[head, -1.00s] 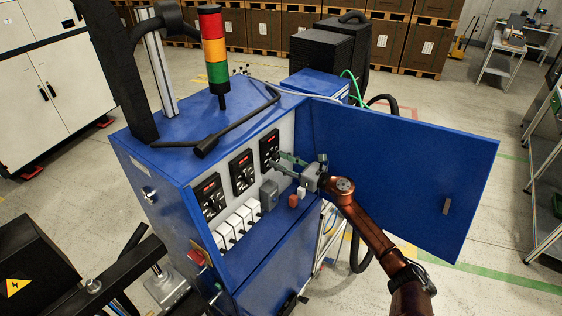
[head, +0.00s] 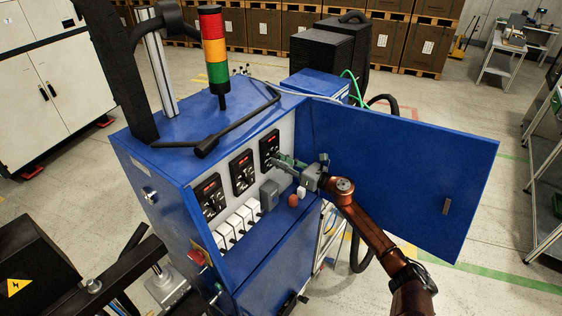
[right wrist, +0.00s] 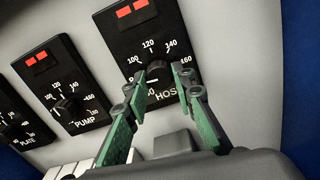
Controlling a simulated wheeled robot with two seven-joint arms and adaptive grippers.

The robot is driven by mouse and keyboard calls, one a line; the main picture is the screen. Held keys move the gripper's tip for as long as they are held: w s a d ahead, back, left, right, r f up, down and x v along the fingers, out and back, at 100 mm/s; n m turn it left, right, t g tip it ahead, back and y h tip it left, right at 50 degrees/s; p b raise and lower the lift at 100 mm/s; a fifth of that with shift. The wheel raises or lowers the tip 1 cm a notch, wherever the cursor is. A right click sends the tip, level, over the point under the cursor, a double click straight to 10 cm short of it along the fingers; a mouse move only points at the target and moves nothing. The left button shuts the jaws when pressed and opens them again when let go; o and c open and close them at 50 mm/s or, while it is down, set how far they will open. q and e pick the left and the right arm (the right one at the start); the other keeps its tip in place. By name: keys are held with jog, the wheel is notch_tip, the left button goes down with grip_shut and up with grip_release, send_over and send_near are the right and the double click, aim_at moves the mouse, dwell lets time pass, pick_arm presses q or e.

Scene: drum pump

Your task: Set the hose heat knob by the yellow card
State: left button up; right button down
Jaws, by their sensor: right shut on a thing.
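The hose heat knob (right wrist: 157,70) is a dark round knob on the black dial panel marked HOSE (right wrist: 125,38), the farthest of three panels inside the open blue cabinet (head: 175,160). The hose panel also shows in the head view (head: 268,146). My right gripper (head: 273,163) reaches in past the open door. In the right wrist view, its green fingers (right wrist: 160,72) are on either side of the knob, shut on it, and partly hide the dial. The knob's exact setting is unclear. I cannot make out a yellow card for certain. My left gripper is not in view.
The pump panel (right wrist: 62,85) and plate panel (right wrist: 12,118) are beside the hose panel. White switches (head: 237,226) and a grey box (head: 268,195) sit below. The open blue door (head: 410,180) stands right of my right gripper.

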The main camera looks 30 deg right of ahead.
jog(key=shift+r+m+p, duration=0.15)
jog(key=shift+m+p, duration=5.85)
jog(key=shift+m, duration=6.7)
jog(key=c, duration=1.6)
grip_release()
jog(key=v, duration=1.2)
jog(key=shift+s, duration=0.1)
